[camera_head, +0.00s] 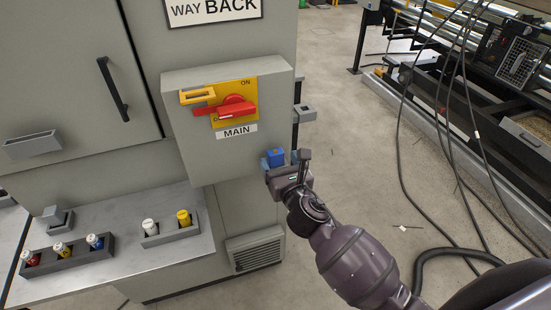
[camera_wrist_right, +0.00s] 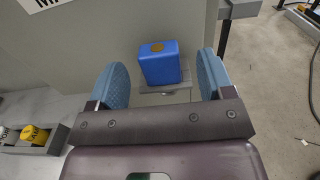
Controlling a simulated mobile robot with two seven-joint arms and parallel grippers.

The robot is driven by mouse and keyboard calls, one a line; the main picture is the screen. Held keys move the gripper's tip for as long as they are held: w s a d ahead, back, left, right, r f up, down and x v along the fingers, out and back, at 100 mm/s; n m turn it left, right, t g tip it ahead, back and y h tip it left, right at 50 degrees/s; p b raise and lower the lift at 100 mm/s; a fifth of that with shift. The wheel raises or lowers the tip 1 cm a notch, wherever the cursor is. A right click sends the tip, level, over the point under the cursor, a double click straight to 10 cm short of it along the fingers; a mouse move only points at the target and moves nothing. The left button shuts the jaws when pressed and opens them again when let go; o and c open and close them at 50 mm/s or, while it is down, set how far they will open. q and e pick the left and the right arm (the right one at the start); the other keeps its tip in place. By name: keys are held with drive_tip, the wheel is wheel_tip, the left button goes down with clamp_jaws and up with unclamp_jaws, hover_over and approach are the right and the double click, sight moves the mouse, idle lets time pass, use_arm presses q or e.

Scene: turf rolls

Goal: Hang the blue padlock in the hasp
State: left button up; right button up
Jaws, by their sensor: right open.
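The blue padlock (camera_head: 275,157) is at the lower right of the grey switch box, and also shows in the right wrist view (camera_wrist_right: 160,65) as a blue block with a brass-coloured spot on top. A small grey ledge (camera_wrist_right: 166,91) shows just below it; I cannot tell whether they touch. My right gripper (camera_head: 287,161) is open, its two blue-grey pads on either side of the padlock with gaps to both. No shackle is visible. A yellow slotted bracket (camera_head: 197,97), possibly the hasp, is on the box beside the red MAIN switch handle (camera_head: 226,107). My left gripper is not in view.
A grey bracket (camera_head: 305,113) juts from the box's right side. Cables hang at right.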

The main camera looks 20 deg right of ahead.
drive_tip(key=shift+w+a, duration=0.1)
drive_tip(key=shift+w, duration=1.2)
drive_tip(key=c, duration=1.1)
drive_tip(key=shift+o, duration=0.2)
